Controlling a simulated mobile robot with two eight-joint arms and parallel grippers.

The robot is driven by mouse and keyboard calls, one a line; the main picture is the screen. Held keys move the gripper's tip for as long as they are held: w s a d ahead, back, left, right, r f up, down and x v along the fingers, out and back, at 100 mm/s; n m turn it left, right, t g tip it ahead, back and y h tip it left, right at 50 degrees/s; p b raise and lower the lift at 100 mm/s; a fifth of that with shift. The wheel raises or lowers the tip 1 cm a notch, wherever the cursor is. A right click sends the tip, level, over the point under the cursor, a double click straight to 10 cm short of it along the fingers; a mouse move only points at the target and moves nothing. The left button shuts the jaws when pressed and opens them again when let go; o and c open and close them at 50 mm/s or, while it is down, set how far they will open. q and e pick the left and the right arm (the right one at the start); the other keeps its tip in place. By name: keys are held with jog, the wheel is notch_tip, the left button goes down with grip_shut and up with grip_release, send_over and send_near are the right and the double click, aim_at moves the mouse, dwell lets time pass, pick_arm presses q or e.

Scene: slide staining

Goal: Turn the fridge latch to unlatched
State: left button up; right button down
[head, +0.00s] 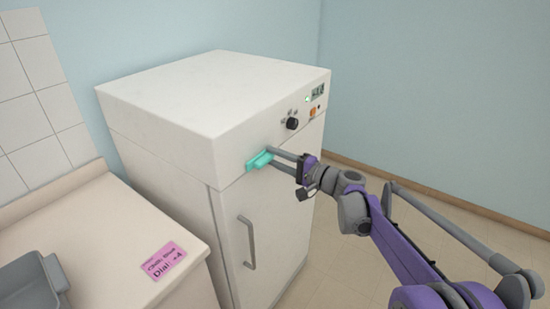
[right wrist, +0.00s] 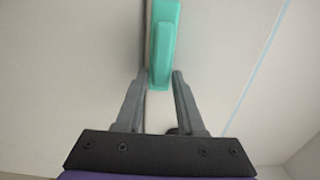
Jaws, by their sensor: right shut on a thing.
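The fridge (head: 180,110) is a white upright cabinet standing against the wall, with its door (head: 275,215) closed. The latch (head: 259,160) is a teal bar on the front, near the top of the door, lying roughly level. It also shows in the right wrist view (right wrist: 163,40). My right gripper (head: 271,157) is at the latch, with its two fingers around the near end of the bar and shut on it. In the right wrist view the fingers (right wrist: 160,76) stand either side of the bar's end. My left gripper is not in view.
A grey door handle (head: 247,242) sits below the latch. A black dial (head: 292,124) and a small display (head: 318,91) are on the upper front panel. A counter (head: 110,235) with a pink note (head: 163,261) and a grey tray (head: 30,283) stands at left. Floor at right is clear.

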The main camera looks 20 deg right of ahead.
jog(key=c, duration=0.8)
grip_release()
jog(key=shift+o, duration=0.2)
jog(key=shift+s, duration=0.1)
jog(key=v, duration=1)
jog(key=shift+s+d+b, duration=0.25)
jog(key=shift+d+b, duration=0.05)
jog(key=shift+b, duration=0.05)
jog(key=shift+a, duration=0.1)
